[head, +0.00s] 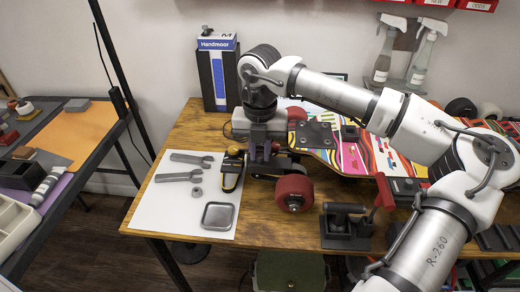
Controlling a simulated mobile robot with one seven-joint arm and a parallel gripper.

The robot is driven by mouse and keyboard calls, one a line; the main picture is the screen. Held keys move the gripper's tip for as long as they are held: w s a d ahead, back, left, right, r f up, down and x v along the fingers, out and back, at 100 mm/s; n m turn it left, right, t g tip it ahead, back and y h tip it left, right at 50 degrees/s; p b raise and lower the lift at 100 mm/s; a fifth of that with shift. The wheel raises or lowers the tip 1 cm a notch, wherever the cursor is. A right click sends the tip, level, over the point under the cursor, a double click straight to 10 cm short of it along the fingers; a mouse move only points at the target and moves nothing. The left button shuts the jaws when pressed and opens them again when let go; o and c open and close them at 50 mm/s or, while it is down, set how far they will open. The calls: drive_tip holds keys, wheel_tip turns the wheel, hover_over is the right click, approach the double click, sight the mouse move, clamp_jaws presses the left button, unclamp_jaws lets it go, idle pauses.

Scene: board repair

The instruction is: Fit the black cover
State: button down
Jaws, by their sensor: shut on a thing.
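The colourful skateboard (352,158) lies on the wooden workbench, with red wheels (294,193) at its near left end. A flat black plate with small bolt-like dots (315,135) sits on the board; I cannot tell whether it is the black cover. My gripper (262,152) points down at the board's left end, just left of that plate. It is shut on a dark piece, mostly hidden by the fingers and too small to identify. I cannot tell whether that piece touches the board.
A white mat (165,217) at left holds two grey wrenches (185,168), a small ring (197,192) and a metal tray (217,216). A red-handled clamp (347,225) is at the front; a blue-white box (217,70) stands behind.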

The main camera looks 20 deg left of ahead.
drive_tip(key=c, duration=1.2)
unclamp_jaws()
drive_tip(key=shift+c, duration=0.2)
drive_tip(key=shift+c, duration=1)
drive_tip(key=shift+r+p, duration=2)
drive_tip(key=shift+r, duration=1.8)
